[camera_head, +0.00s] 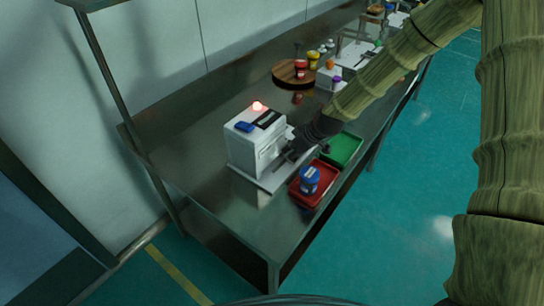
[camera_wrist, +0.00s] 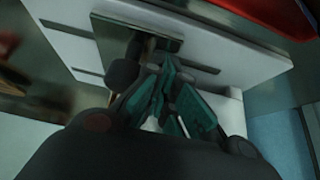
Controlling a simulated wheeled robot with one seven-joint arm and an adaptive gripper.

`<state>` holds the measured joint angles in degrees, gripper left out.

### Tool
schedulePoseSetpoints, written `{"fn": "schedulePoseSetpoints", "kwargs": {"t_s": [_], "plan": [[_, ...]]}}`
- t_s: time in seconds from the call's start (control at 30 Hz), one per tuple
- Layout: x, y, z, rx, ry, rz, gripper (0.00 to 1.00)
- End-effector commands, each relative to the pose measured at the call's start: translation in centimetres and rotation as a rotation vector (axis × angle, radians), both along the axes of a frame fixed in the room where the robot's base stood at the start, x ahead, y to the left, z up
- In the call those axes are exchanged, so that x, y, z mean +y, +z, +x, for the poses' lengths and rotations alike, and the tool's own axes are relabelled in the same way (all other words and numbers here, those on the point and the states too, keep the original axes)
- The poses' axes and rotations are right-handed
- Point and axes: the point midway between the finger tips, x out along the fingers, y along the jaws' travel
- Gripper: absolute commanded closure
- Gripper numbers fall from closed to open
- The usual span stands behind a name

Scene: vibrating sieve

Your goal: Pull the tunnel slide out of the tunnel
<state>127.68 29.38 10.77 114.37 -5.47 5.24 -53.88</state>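A white box-shaped machine (camera_head: 242,152) with a glowing red light on top stands on the metal table. My gripper (camera_head: 290,154) is at its right-hand side, low down by the front face. In the wrist view, the teal-padded fingers of my gripper (camera_wrist: 172,82) are close together against the white machine (camera_wrist: 225,55). A dark round knob (camera_wrist: 122,73) below a dark panel (camera_wrist: 135,30) shows just left of the fingertips. Which part is the tunnel slide is unclear. Whether the fingers hold anything is hidden by their own bodies.
A red tray (camera_head: 301,197) with a blue-lidded jar (camera_head: 309,180) and a green tray (camera_head: 345,149) lie close to my gripper. A round wooden stand (camera_head: 288,76) with small jars is farther back. The table (camera_head: 190,130) left of the machine is clear.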

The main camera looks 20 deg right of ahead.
Motion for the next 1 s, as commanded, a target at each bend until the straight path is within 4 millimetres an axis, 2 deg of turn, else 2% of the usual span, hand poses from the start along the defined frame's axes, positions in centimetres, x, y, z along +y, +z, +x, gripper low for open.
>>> {"fn": "schedulePoseSetpoints", "kwargs": {"t_s": [1.0], "plan": [[-3.7, -0.1, 2.9, -0.001, -0.003, 0.000, 1.00]]}}
